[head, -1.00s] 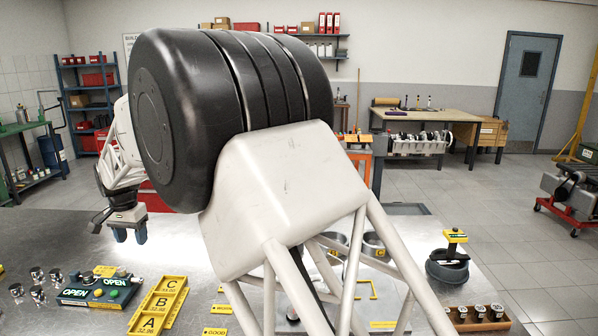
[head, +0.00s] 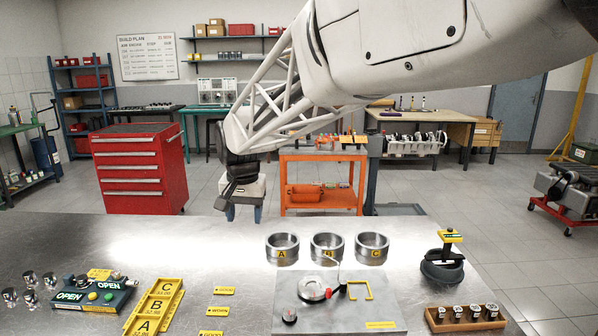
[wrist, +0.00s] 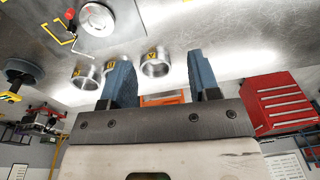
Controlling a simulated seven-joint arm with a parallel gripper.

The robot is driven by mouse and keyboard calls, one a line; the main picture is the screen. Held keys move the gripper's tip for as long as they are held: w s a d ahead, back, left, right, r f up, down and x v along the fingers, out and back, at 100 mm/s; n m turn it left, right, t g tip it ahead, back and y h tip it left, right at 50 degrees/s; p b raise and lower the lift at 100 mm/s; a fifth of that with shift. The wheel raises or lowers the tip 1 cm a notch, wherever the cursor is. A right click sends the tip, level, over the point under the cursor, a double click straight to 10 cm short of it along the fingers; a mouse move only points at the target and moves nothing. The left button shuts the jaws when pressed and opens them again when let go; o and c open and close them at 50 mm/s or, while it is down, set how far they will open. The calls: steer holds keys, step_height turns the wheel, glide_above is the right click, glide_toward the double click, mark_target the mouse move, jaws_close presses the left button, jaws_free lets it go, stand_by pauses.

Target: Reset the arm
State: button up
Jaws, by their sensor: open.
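My gripper (head: 243,212) hangs above the far edge of the steel table (head: 110,240), left of the rings, with nothing seen between its fingers. In the wrist view my gripper (wrist: 160,85) shows two blue fingers spread wide apart. Three metal rings stand in a row on the table: ring A (head: 282,250), the middle ring (head: 327,248) and ring C (head: 372,247). The rings also show beyond the fingers in the wrist view, ring A (wrist: 155,66) nearest to them.
A grey plate (head: 385,300) with a dial gauge lies front centre. A dark ring with a yellow-topped tool (head: 442,268) and a wooden rack (head: 466,319) are right. Yellow A/B/C trays (head: 155,308) and an OPEN box (head: 92,294) are left. A red cabinet (head: 138,170) stands behind.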

steer(key=s+d+t, duration=0.1)
steer(key=s+d, duration=0.6)
steer(key=d, duration=0.3)
steer(key=s+d, duration=0.8)
steer(key=d, duration=0.3)
steer(key=s+d+f, duration=0.3)
steer(key=s+d, duration=0.2)
steer(key=s, duration=0.3)
steer(key=s+d+f, duration=0.3)
steer(key=s+d, duration=0.2)
steer(key=s, duration=0.4)
steer(key=shift+t+h, duration=0.3)
steer(key=shift+h, duration=0.1)
